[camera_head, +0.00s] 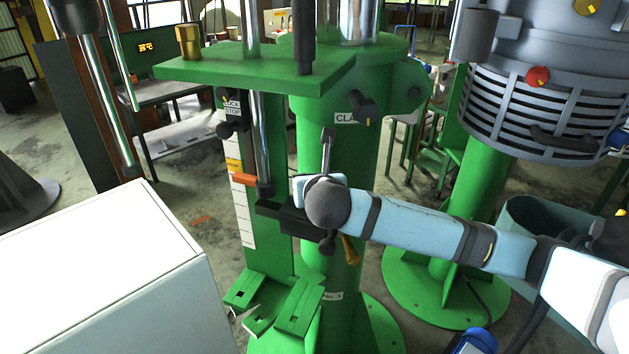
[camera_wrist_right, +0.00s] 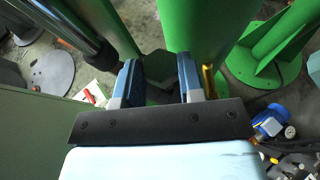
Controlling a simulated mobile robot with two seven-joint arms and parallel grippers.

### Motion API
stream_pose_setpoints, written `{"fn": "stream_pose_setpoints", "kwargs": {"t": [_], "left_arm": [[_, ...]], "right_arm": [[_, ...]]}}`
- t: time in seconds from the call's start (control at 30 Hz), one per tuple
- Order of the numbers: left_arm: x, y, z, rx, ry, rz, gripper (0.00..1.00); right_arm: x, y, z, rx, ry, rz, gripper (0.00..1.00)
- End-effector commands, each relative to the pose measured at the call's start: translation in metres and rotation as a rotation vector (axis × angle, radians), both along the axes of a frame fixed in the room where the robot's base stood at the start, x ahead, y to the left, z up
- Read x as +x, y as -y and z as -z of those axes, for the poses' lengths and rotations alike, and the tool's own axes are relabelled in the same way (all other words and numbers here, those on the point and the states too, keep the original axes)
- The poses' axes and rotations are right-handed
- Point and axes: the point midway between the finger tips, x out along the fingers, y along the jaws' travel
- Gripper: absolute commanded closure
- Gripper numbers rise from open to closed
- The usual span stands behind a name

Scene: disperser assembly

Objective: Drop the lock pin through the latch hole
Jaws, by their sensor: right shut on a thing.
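My right arm comes in from the right in the head view, and its wrist (camera_head: 327,203) covers the gripper in front of the green column (camera_head: 365,165). In the right wrist view my right gripper (camera_wrist_right: 158,78) has its fingers either side of a dark, faceted thing (camera_wrist_right: 155,64), shut on it. A brass-coloured rod (camera_wrist_right: 208,80) stands just outside the right-hand finger; it also shows below the wrist in the head view (camera_head: 349,249). I cannot tell which of these is the lock pin. A black bracket (camera_head: 283,213) sits beside the wrist; the latch hole cannot be made out. My left gripper is not in view.
A chrome shaft (camera_head: 262,140) runs down to the bracket under a green plate (camera_head: 270,66). Black knobs (camera_head: 361,106) stick out of the column. A white box (camera_head: 100,265) fills the lower left. A second green machine (camera_head: 463,190) stands to the right.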

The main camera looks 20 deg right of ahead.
Motion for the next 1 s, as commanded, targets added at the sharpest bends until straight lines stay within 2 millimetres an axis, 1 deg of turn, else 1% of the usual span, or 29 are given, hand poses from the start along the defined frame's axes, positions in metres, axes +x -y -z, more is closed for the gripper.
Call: {"fn": "stream_pose_setpoints", "kwargs": {"t": [0.43,0.67,1.0], "left_arm": [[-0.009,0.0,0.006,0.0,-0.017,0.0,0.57],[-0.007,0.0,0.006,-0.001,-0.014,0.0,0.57],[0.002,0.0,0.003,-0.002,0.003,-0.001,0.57]], "right_arm": [[0.0,0.0,0.009,0.001,0.001,0.0,0.96],[0.0,0.0,0.015,0.001,0.001,0.0,0.96],[0.0,0.0,0.023,0.0,0.0,0.0,0.96]]}}
